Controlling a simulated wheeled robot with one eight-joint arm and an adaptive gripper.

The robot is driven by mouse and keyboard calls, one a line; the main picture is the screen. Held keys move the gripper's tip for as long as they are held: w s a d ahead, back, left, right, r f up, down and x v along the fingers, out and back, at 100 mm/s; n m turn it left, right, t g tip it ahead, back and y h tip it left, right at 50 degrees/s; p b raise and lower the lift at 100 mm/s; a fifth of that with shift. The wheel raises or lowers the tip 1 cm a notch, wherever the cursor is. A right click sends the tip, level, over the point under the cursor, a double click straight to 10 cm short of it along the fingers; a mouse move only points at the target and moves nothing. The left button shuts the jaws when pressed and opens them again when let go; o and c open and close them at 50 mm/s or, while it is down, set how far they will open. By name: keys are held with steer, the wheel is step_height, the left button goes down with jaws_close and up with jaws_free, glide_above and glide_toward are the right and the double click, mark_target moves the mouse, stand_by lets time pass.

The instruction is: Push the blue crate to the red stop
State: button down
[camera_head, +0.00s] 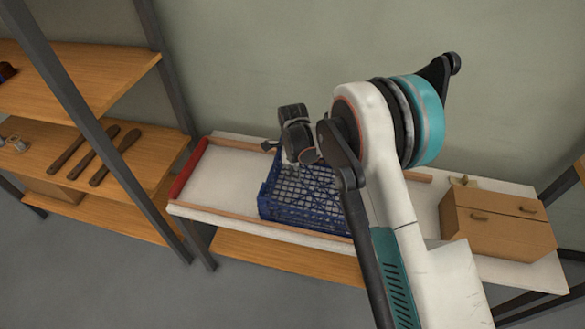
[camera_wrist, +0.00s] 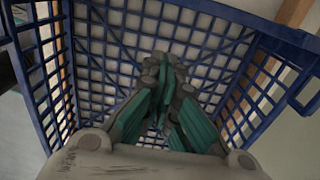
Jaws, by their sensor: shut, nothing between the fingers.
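The blue crate (camera_head: 285,207) stands on a white shelf between two wooden rails, near the middle of the head view. It is an open lattice crate, and its grid (camera_wrist: 115,45) fills much of the wrist view. The red stop (camera_head: 188,168) is a bar across the left end of the rails, with a bare stretch of shelf between it and the crate. My gripper (camera_wrist: 165,75) is shut and empty, pointing into the crate. In the head view my gripper (camera_head: 302,160) is over the crate's far part, and whether it touches the crate cannot be told. My arm hides the crate's right side.
A plain wall is behind.

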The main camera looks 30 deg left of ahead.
mark_target(287, 188)
step_height(287, 188, down, 2)
steer(key=shift+f, duration=0.15)
steer(key=shift+s+a+b, duration=0.15)
steer(key=shift+a+b, duration=0.25)
steer(key=shift+a, duration=0.2)
steer(key=shift+s+a+b, duration=0.15)
steer(key=shift+a+b, duration=0.2)
steer(key=shift+a, duration=0.2)
steer(key=shift+s+a, duration=0.2)
steer(key=shift+a, duration=0.55)
steer(key=shift+a, duration=0.1)
